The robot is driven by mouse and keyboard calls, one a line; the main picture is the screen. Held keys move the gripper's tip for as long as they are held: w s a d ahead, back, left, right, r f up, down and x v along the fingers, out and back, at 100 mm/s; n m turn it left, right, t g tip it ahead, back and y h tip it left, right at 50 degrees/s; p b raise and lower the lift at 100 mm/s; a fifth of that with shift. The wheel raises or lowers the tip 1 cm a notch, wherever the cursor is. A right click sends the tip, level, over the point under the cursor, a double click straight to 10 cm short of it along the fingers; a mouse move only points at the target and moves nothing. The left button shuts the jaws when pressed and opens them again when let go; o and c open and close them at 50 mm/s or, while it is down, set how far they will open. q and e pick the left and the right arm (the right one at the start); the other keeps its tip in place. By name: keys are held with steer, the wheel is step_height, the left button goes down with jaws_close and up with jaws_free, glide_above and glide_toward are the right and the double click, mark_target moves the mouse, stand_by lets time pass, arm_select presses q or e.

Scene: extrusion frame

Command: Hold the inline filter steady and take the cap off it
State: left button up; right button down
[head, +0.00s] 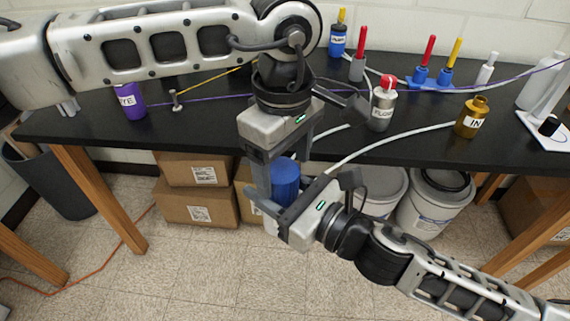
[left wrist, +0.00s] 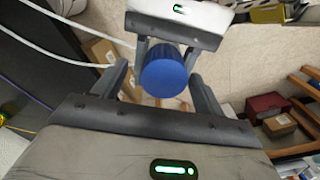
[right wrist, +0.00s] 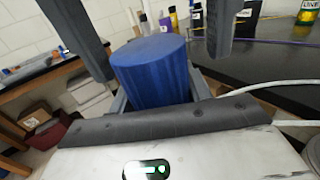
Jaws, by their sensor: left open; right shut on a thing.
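The inline filter shows as an upright blue cylinder (head: 285,183) in front of the bench, in mid-air; it also shows in the left wrist view (left wrist: 165,74) and the right wrist view (right wrist: 152,72). Its top is blue and its side finely ribbed. I cannot tell where the cap meets the body. My right gripper (head: 277,212) is shut on the filter from the side, low down, its fingertips partly hidden. My left gripper (head: 284,172) is above, pointing down, its open fingers on either side of the blue top, with gaps visible in the left wrist view.
A black bench (head: 200,122) stands behind, with a purple bottle (head: 129,101), a flush bottle (head: 382,103) and a gold IN bottle (head: 472,118). White tubing (head: 390,138) runs over its front edge. Boxes (head: 196,203) and white buckets (head: 433,207) stand beneath. The floor in front is clear.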

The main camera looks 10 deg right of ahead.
arm_select(q)
steer(key=shift+o, duration=0.6)
step_height(320, 180, up, 3)
steer(key=shift+r, duration=0.1)
step_height(320, 180, up, 7)
steer(key=s+m+t, duration=0.2)
steer(key=m, duration=0.5)
steer(key=shift+m, duration=0.3)
steer(key=f, duration=0.4)
steer(key=w+f, duration=0.1)
steer(key=f, duration=0.2)
steer(key=w+f, duration=0.1)
steer(key=f, duration=0.3)
steer(key=shift+a+f, duration=0.3)
steer(key=c, duration=1.2)
steer(key=shift+o, duration=0.2)
steer(key=n, duration=0.4)
steer(key=shift+y, duration=0.3)
steer(key=shift+s, duration=0.1)
